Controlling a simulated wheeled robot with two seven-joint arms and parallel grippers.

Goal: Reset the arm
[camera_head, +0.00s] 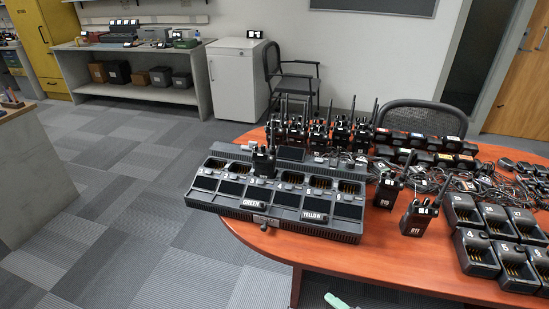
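Neither of my arms nor grippers shows clearly in the head view. A small pale green piece (338,301) shows at the bottom edge, below the table; I cannot tell what it is. A long black multi-slot charger (340,236) with GREEN and YELLOW labels lies at the left end of the table. One black radio (263,161) stands upright in its back row; several other slots look empty. Two more radios stand on the table right of the charger, one farther back (387,190) and one nearer (418,217).
The orange-brown table (400,262) has bare surface along its front edge. Several radios (320,135) stand in a row behind. Tangled cables (440,180) lie right of centre, and single chargers (478,255) at right. A counter (40,185) stands left; grey carpet (140,200) between is clear.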

